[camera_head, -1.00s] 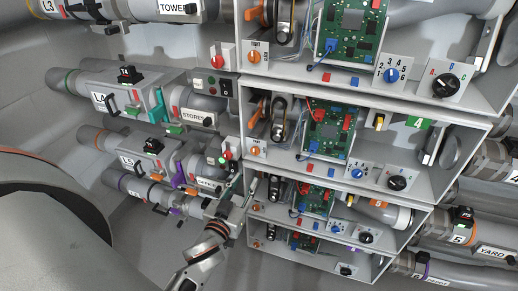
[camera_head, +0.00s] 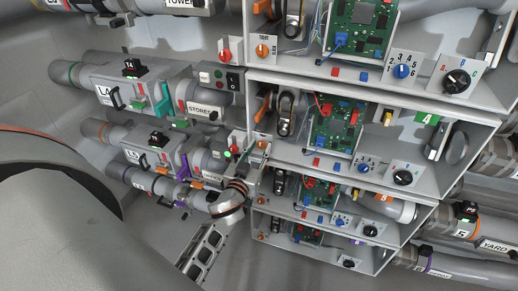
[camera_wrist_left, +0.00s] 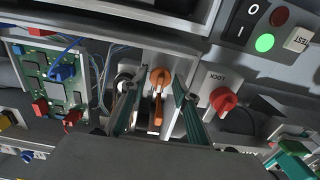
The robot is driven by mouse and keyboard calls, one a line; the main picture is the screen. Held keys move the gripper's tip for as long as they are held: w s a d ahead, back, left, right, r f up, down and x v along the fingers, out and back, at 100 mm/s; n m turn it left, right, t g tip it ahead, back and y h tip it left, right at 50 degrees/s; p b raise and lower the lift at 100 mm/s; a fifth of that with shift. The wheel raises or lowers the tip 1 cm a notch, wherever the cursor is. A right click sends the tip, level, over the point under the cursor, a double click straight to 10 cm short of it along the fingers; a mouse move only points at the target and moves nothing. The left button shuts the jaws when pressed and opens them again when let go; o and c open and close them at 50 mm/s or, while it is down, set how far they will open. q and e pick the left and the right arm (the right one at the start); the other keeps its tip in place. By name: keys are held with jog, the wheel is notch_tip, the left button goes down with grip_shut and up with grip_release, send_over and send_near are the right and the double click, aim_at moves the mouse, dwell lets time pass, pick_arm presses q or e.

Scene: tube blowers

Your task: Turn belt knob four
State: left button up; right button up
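Belt knob four is the orange knob (camera_wrist_left: 158,80) on a pale plate in the left wrist view. It sits between the two fingertips of my left gripper (camera_wrist_left: 156,103), with visible gaps on both sides. The gripper is open and empty. A second orange part (camera_wrist_left: 157,112) lies just below the knob in that view. In the head view my left gripper (camera_head: 262,150) is at the left edge of the shelf with the green "4" label (camera_head: 427,118). There its fingers cover the knob. My right gripper is in neither view.
A red LOCK knob (camera_wrist_left: 222,100) is close beside the right finger. A switch panel with a green light (camera_wrist_left: 265,42) is at the upper right. A green circuit board (camera_wrist_left: 50,78) with cables is to the left. The orange lever (camera_head: 262,107) stands above my gripper.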

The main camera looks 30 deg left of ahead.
pick_arm(q)
jog(key=c, duration=0.8)
jog(key=shift+m, duration=0.5)
jog(key=m, duration=0.2)
jog(key=shift+w+m, duration=0.1)
jog(key=shift+m, duration=0.3)
jog(key=m, duration=0.3)
jog(key=shift+m, duration=0.4)
jog(key=m, duration=1)
jog(key=shift+f, duration=0.1)
jog(key=shift+d+m, duration=0.1)
jog(key=shift+m, duration=0.2)
